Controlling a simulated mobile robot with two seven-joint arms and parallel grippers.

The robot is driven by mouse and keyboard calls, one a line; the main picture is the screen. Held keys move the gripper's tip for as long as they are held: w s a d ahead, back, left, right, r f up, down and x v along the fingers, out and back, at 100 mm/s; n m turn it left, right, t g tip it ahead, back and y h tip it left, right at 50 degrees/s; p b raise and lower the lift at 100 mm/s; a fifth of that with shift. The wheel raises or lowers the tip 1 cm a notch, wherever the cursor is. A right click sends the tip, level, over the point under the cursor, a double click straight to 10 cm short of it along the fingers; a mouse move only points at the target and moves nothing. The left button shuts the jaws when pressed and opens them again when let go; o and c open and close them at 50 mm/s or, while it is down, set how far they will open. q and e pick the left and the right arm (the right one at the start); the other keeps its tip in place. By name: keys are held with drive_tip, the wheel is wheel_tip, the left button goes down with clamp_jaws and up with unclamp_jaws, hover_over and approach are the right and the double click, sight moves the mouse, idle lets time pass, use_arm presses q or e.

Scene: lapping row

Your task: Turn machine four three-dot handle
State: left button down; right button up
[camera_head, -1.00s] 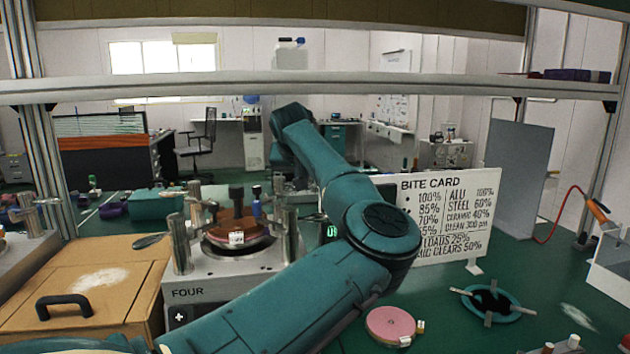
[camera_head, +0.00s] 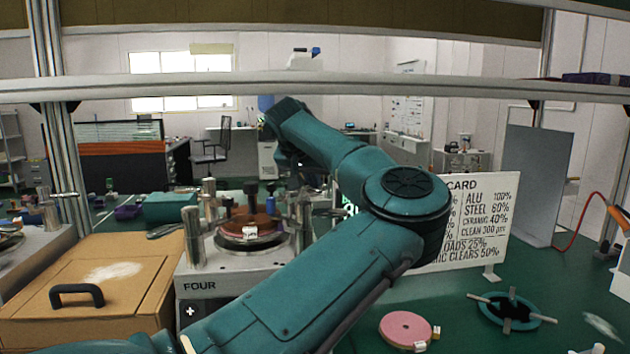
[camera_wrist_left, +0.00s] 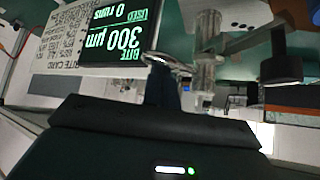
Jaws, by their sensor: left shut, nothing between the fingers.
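Machine four (camera_head: 225,288) stands left of centre in the head view, marked FOUR, with a copper-coloured round plate (camera_head: 247,228) on top. Metal posts with side levers stand around the plate, one at its right (camera_head: 304,218). I cannot make out dots on any handle. My left forearm crosses in front of the machine's right side and hides part of it. In the left wrist view my left gripper (camera_wrist_left: 163,82) is shut and empty, its tips by a shiny metal piece. Beside it stands a clear-looking metal post (camera_wrist_left: 206,55) with a lever ending in a black knob (camera_wrist_left: 283,68). Contact is unclear.
The bite card (camera_head: 485,225) stands right of my elbow; a lit display (camera_wrist_left: 120,30) shows upside down in the wrist view. A wooden box (camera_head: 95,300) with a black handle sits left. A pink disc (camera_head: 405,328) and teal ring (camera_head: 508,327) lie on the green bench.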

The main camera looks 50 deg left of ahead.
idle(0.6)
use_arm(q)
drive_tip(key=v, duration=1.3)
drive_tip(key=shift+b, duration=0.3)
